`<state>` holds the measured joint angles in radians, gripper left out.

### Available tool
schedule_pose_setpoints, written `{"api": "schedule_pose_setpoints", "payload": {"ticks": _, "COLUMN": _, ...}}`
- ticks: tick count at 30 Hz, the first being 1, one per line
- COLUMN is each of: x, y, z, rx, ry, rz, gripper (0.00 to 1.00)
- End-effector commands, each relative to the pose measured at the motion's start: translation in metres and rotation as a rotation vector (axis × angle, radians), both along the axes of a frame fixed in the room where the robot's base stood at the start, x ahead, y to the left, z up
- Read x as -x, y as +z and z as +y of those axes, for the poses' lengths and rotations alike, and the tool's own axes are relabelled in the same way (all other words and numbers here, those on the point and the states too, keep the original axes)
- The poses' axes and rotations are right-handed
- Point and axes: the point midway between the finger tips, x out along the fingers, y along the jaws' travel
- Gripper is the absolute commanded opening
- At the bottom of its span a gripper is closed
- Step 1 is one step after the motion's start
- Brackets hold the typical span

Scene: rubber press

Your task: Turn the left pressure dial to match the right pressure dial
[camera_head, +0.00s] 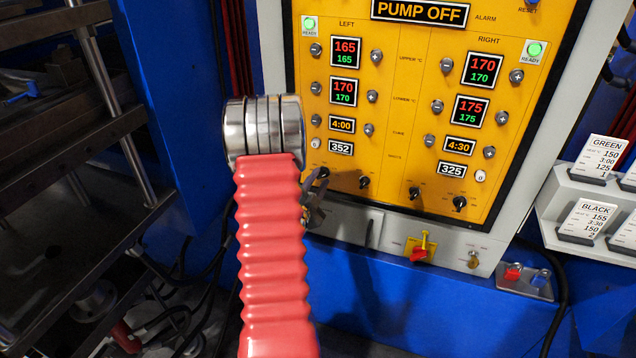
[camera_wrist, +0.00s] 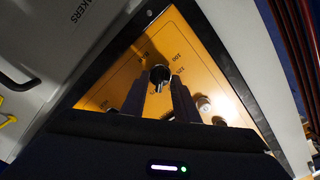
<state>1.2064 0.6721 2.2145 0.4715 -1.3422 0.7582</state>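My gripper (camera_head: 315,200) is at the lower left of the yellow panel in the head view, partly hidden behind my red sleeved arm. In the wrist view, my gripper (camera_wrist: 159,80) has its two dark fingers apart, with a black dial (camera_wrist: 160,74) showing between and just beyond the tips. Numbers are printed around this dial; I cannot tell whether the fingers touch it. It appears to be the leftmost bottom dial (camera_head: 322,173). The right half of the panel has two black dials, one inner (camera_head: 414,193) and one outer (camera_head: 460,203); their small labels are unreadable.
Another black dial (camera_head: 364,182) sits right of the leftmost one. Displays and silver knobs (camera_head: 376,56) fill the panel above. A white button (camera_wrist: 203,103) is near my right finger in the wrist view. Below are a yellow-and-red switch (camera_head: 421,246) and a key lock (camera_head: 473,260).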

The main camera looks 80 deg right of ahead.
Motion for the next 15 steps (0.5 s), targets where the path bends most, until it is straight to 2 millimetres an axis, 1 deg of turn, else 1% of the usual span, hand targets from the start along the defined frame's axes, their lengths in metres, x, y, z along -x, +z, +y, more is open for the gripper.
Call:
{"api": "schedule_pose_setpoints", "payload": {"ticks": 3, "x": 0.0001, "y": 0.0002, "z": -0.0033, "rx": 0.000, "ry": 0.000, "rz": 0.000, "gripper": 0.27}}
{"api": "schedule_pose_setpoints", "payload": {"ticks": 10, "x": -0.0001, "y": 0.0001, "z": -0.0031, "rx": 0.000, "ry": 0.000, "rz": 0.000, "gripper": 0.27}}
{"api": "schedule_pose_setpoints", "payload": {"ticks": 15, "x": -0.0001, "y": 0.0001, "z": -0.0029, "rx": 0.001, "ry": 0.001, "rz": 0.000, "gripper": 0.15}}
